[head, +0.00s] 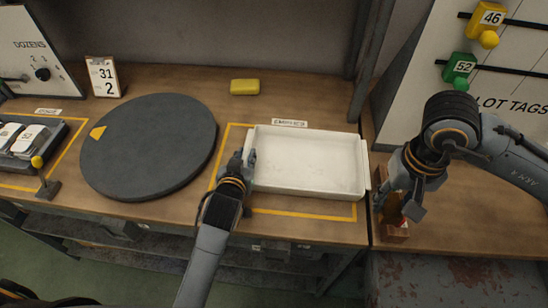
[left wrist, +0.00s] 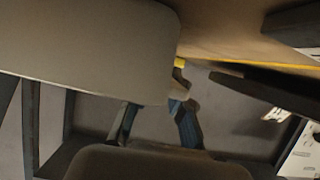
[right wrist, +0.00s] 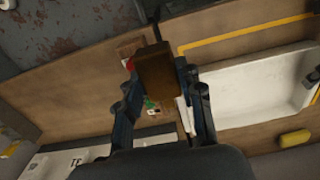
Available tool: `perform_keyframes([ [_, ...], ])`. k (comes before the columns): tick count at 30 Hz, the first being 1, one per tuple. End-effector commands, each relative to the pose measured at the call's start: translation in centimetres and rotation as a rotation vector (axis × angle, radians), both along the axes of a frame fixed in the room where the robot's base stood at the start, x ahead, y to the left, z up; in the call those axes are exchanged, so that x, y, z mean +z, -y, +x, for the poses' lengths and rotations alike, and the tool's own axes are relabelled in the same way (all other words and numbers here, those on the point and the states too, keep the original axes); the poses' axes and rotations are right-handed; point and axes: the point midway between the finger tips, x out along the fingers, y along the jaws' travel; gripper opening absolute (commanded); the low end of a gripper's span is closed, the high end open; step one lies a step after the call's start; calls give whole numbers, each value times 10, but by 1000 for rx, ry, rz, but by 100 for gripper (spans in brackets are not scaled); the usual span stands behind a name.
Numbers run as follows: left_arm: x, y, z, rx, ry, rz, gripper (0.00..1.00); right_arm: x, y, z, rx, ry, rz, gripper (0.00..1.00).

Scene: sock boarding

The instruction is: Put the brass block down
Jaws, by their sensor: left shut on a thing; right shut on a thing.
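The brass block (right wrist: 157,75) is a dull brown block in the right wrist view, between the fingers of my right gripper (right wrist: 160,92). In the head view my right gripper (head: 396,199) is shut on it, just right of the white tray, and its fingers hide most of the block. My left gripper (head: 246,170) is shut at the left end of the white tray (head: 305,183). In the left wrist view its fingers (left wrist: 157,122) are close to a broad grey-beige surface that seems to be the tray; the contact is hidden.
A small reddish-brown holder (head: 395,232) stands below my right gripper, near the bench edge. A yellow block (head: 245,87) lies behind the tray. A dark round disc (head: 150,150) is to the left. The tray is empty. Bare wood (head: 480,220) lies at the right.

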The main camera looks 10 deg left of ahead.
Motion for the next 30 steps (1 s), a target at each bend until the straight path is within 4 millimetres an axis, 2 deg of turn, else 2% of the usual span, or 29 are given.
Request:
perform_keyframes([
  [5,0,0,0,-1,-1,3,0,-2,-23,23,-3,2,2,0],
  [8,0,0,0,-1,-1,3,0,-5,-51,48,-6,3,2,0],
  [12,0,0,0,-1,-1,3,0,-9,-102,84,-8,3,1,0],
  [18,-1,0,0,-1,-2,4,0,-12,-174,123,-8,4,-1,0],
  [21,-1,0,0,-1,-2,4,0,-12,-204,134,-6,4,0,0],
  [24,-1,0,0,-1,-2,4,0,-12,-225,141,-7,3,-2,0],
  [30,-1,-1,0,-1,-3,4,0,-16,-245,147,-7,1,-1,0],
])
